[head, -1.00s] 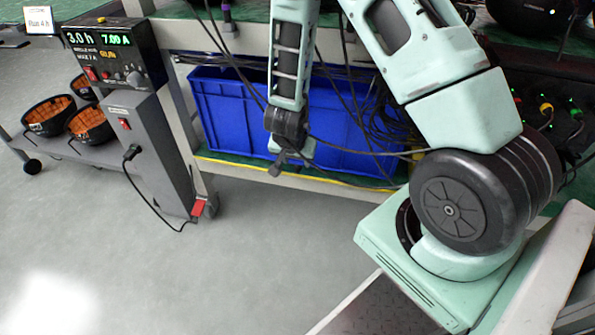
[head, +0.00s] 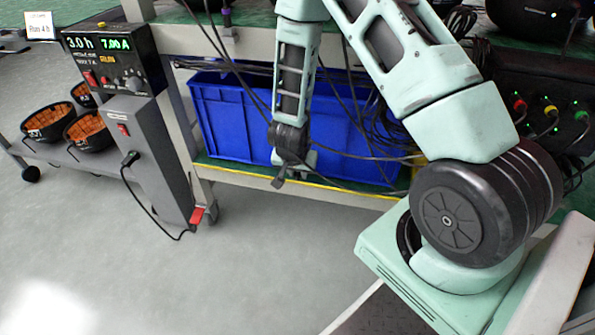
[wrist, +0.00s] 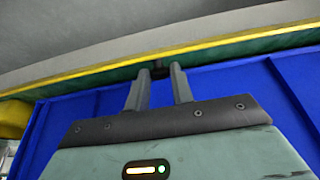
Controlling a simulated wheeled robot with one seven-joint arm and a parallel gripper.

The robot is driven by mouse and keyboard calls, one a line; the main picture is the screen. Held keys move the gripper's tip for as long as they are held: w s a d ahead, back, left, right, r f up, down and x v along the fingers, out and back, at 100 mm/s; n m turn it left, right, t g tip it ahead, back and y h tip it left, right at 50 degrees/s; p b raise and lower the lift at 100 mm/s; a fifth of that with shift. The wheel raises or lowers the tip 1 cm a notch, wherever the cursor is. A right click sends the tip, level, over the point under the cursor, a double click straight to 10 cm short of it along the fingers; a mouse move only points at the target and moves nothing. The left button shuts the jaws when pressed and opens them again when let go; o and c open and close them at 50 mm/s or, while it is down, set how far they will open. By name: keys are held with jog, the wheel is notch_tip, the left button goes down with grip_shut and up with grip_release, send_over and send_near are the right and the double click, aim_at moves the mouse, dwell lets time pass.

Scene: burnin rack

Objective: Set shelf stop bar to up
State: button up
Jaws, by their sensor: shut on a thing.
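The shelf stop bar is a long yellow strip (head: 345,190) along the front edge of the low green shelf. In the wrist view the yellow bar (wrist: 225,42) crosses the top of the picture, with a small dark grip (wrist: 160,70) at it. My gripper (head: 280,180) is at the shelf's front edge, in front of the blue bin. In the wrist view its two fingers (wrist: 158,76) close on the dark grip, which is partly hidden between them. I cannot tell for sure whether the bar is raised or lowered.
A large blue bin (head: 235,115) stands on the shelf behind the bar. Black cables hang in front of it, close to my arm. A grey post with a control box (head: 110,62) and a cart with black bowls (head: 88,130) are at left. The floor in front is clear.

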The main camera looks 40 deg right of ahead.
jog(key=shift+w+d+r+p, duration=0.1)
jog(key=shift+r+p, duration=0.2)
jog(key=shift+p, duration=0.75)
grip_shut()
jog(key=shift+w+d+f+g+y+p, duration=0.15)
jog(key=shift+g+y+p, duration=0.25)
jog(key=shift+p, duration=0.35)
jog(key=shift+f, duration=0.1)
jog(key=o, duration=1)
grip_release()
jog(key=p+v, duration=0.8)
jog(key=v, duration=0.9)
jog(key=shift+d, duration=0.1)
